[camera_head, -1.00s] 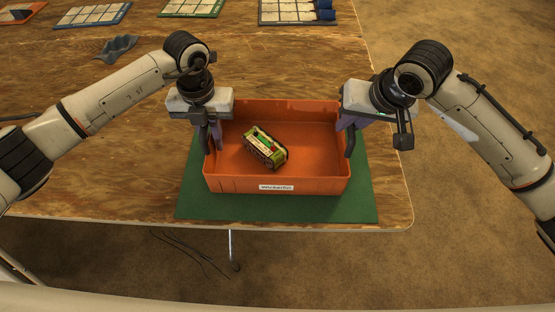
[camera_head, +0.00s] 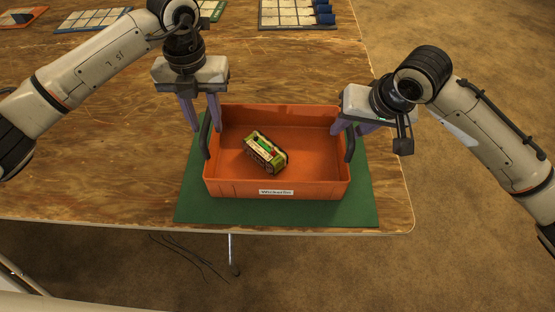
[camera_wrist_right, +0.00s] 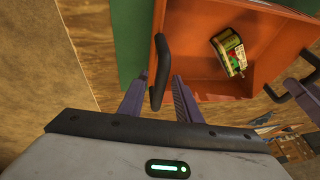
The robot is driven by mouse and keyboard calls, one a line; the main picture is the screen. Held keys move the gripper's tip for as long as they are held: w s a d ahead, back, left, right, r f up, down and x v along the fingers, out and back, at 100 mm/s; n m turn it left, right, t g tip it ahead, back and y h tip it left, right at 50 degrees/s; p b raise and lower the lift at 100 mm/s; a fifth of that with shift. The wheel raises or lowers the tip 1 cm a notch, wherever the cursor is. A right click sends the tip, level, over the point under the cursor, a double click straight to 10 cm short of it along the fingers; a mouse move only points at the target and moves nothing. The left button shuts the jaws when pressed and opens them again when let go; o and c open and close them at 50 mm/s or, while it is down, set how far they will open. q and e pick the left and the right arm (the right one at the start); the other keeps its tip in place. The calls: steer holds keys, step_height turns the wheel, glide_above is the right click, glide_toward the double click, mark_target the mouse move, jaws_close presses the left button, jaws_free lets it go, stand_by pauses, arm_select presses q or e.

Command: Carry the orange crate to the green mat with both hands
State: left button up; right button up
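The orange crate (camera_head: 320,187) sits on the green mat (camera_head: 362,205), whose edges show around it. My right gripper (camera_head: 355,131) is open at the dark right handle (camera_head: 350,146). In the right wrist view, the right handle (camera_wrist_right: 159,75) stands between the spread fingers, with gaps beside it.
The wooden table (camera_head: 110,165) bears the mat near its front right corner. Several trays with pale tiles (camera_head: 285,12) lie along the back. The table is clear left of the mat.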

arm_select(q)
step_height(320, 180, up, 3)
steer(key=shift+r, duration=0.3)
arm_select(e)
steer(key=shift+s+r, duration=0.1)
steer(key=shift+r, duration=0.1)
steer(key=v, duration=1.1)
steer(key=shift+s+r, duration=0.15)
steer(key=shift+r, duration=0.1)
steer(key=shift+d, duration=0.1)
